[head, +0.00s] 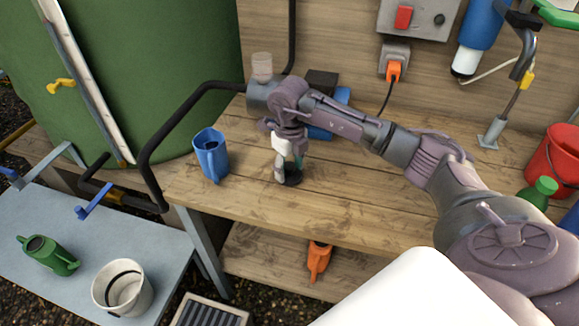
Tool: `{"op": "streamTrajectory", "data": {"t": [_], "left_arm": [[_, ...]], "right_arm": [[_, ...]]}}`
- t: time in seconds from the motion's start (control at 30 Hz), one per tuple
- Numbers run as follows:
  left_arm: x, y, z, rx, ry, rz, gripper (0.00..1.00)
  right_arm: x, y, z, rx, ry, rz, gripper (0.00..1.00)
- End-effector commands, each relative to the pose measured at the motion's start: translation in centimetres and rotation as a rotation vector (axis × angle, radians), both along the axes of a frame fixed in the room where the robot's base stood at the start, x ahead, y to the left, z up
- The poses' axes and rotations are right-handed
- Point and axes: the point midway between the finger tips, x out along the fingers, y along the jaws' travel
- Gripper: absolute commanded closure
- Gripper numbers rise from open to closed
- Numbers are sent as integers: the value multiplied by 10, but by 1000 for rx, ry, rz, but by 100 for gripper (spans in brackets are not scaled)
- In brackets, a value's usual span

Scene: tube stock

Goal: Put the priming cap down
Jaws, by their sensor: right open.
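A small round black piece, which looks like the priming cap (292,179), rests on the wooden bench (370,220). My right gripper (288,172) points down right at the cap with its fingers apart. The fingers partly hide the cap, and I cannot tell whether they touch it. The pump (258,97), with a clear cup (262,68) on top, stands behind my right gripper and is partly hidden by my arm. My left gripper is not in view.
A blue jug (211,156) stands left of my right gripper. A blue item (320,132) lies behind my arm. The bench front is mostly clear.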

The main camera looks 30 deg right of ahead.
Motion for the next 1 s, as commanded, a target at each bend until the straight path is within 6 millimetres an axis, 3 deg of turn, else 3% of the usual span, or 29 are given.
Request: {"op": "streamTrajectory", "data": {"t": [0.23, 0.7, 1.0], "left_arm": [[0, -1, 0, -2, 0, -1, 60], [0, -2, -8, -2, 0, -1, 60], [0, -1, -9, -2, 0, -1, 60]], "right_arm": [[1, 0, 18, 0, -4, 1, 44], [1, 0, 109, 0, -3, -1, 44], [0, 0, 124, 0, 0, 0, 44]]}}
